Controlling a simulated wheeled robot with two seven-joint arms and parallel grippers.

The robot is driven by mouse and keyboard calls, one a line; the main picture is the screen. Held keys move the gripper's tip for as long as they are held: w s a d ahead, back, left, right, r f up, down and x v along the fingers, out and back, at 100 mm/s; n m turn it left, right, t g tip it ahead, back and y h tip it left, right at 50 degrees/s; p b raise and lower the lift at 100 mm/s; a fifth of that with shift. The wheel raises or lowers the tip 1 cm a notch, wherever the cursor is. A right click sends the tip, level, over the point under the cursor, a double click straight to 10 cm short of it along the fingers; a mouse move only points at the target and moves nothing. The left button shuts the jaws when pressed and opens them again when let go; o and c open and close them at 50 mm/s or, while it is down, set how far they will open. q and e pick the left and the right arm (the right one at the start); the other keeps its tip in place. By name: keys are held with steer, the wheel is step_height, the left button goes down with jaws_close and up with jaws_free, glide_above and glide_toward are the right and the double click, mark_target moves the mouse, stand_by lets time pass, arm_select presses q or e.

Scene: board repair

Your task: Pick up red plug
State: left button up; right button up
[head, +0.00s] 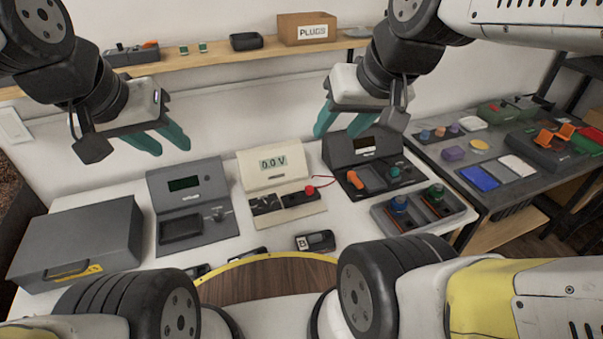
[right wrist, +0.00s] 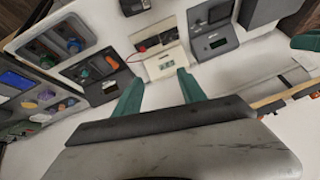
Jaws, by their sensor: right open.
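A small red plug (head: 309,190) sits on the front panel of the cream voltage meter (head: 272,162), which reads 0.0 V. A thin red wire curves up from near the plug to the right. The red plug also shows as a small red spot in the right wrist view (right wrist: 142,49). My right gripper (head: 338,132) is open and empty, above and behind the dark unit right of the meter. Its two teal fingers stand wide apart in the right wrist view (right wrist: 160,82). My left gripper (head: 166,146) is open and empty above the left grey unit.
A grey display unit (head: 188,200) stands left of the meter and a dark unit (head: 368,165) with an orange knob stands right. A grey toolbox (head: 78,243), a tray of knobs (head: 425,210) and a small black device (head: 315,241) are nearby. A "PLUGS" box (head: 306,29) stands on the shelf.

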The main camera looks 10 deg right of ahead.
steer(key=shift+w, duration=0.1)
steer(key=n+g+h, duration=0.2)
steer(key=g, duration=0.4)
glide_above(309, 187)
steer(key=f, duration=2.8)
steer(key=shift+w+d+f, duration=0.2)
steer(key=shift+w+f, duration=0.05)
steer(key=shift+w, duration=0.05)
steer(key=f, duration=0.8)
steer(key=shift+s+a, duration=0.1)
steer(key=shift+s, duration=0.25)
jaws_close()
